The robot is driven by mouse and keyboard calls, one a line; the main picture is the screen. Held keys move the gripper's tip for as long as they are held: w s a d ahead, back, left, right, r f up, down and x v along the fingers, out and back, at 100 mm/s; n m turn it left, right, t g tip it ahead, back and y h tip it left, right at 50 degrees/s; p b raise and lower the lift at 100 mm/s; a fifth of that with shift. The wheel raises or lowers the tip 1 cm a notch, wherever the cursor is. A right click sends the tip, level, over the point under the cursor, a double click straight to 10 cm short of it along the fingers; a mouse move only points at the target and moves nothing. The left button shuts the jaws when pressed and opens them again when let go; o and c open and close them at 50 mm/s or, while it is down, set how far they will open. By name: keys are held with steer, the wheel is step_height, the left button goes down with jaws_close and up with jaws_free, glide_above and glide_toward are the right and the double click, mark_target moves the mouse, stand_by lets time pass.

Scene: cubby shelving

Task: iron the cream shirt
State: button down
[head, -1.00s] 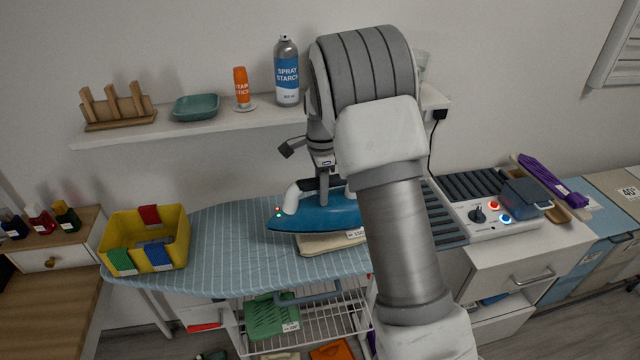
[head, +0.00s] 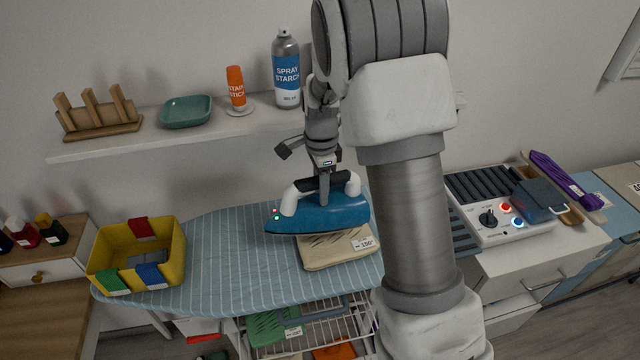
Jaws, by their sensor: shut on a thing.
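The cream shirt (head: 322,256) lies folded on the striped blue ironing board (head: 225,255), with a small tag reading 150° on its right part. Dark wrinkle-like lines show on its upper side. The blue iron (head: 318,216) with a white and dark handle is over the back part of the shirt. My gripper (head: 323,186) is shut on the iron's handle from above. The iron's tip points left, and small red and green lights show near it. I cannot tell whether the soleplate touches the shirt.
A yellow bin (head: 140,262) with coloured cloths stands on the board's left end. A control box (head: 497,215) with a knob and lit buttons is on the right. A wall shelf (head: 180,138) behind holds spray starch (head: 287,75), a stain stick (head: 236,88) and a green dish (head: 186,111).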

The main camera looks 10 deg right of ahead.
mark_target(344, 193)
steer(key=shift+r, duration=0.15)
stand_by(0.3)
steer(key=shift+f+b, duration=1.55)
steer(key=shift+f, duration=0.9)
steer(key=shift+f+b, duration=0.35)
steer(key=shift+f, duration=0.2)
steer(key=shift+d, duration=0.1)
steer(key=shift+w+d, duration=0.15)
steer(key=shift+d, duration=1.3)
steer(key=shift+w+d, duration=0.15)
steer(key=shift+d, duration=1.25)
steer(key=shift+s+a, duration=0.15)
steer(key=shift+a, duration=1.35)
steer(key=shift+s+a, duration=0.1)
steer(key=shift+a, duration=1.35)
